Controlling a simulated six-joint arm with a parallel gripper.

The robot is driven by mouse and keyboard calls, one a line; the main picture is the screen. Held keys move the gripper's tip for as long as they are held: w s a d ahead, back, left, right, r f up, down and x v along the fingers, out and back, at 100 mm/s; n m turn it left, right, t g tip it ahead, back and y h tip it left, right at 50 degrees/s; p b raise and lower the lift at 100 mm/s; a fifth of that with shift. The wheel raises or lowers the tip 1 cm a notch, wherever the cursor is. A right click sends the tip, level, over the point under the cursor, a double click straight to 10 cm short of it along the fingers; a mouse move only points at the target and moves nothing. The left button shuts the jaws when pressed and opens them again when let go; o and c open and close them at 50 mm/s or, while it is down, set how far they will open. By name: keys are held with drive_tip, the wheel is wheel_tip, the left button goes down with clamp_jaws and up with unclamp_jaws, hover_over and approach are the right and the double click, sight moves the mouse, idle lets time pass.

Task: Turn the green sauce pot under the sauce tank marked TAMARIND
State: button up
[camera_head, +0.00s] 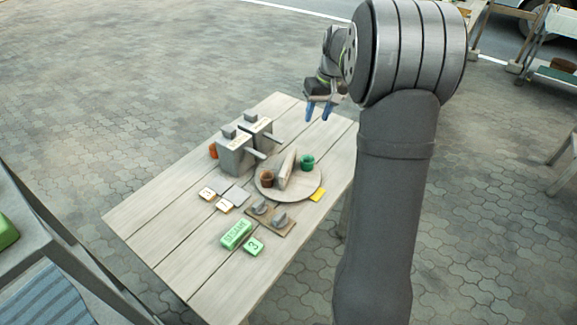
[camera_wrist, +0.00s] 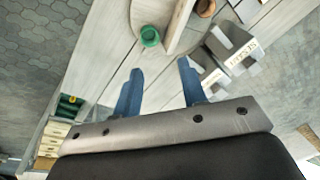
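The green sauce pot (camera_head: 307,162) stands on the right side of a round wooden turntable (camera_head: 265,193). It also shows in the wrist view (camera_wrist: 150,36), beyond my fingertips. A brown pot (camera_head: 267,177) stands on the turntable's other side, across an upright divider (camera_head: 287,168). Two grey sauce tanks with levers, a nearer one (camera_head: 235,157) and a farther one (camera_head: 258,133), stand at the turntable's left. Their labels are too small to read surely, so I cannot tell which says TAMARIND. My gripper (camera_head: 319,112) is open and empty, raised above the table's far end, apart from everything.
A board with grey knobs (camera_head: 270,216) lies in front of the turntable. Near it are a green SESAME block (camera_head: 236,233), a green tile marked 3 (camera_head: 253,247), small pale tiles (camera_head: 207,193) and a yellow marker (camera_head: 317,195). The table's left front (camera_head: 150,225) is clear.

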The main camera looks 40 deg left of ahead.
sight(287, 162)
drive_tip(key=s+a+f+m+h, duration=0.2)
drive_tip(key=s+a+f+m, duration=0.25)
drive_tip(key=a+m, duration=0.3)
drive_tip(key=shift+n+t, duration=0.3)
drive_tip(key=shift+n, duration=0.05)
drive_tip(key=f, duration=1.8)
drive_tip(key=shift+w+a+f, duration=0.1)
drive_tip(key=shift+w, duration=0.1)
clamp_jaws()
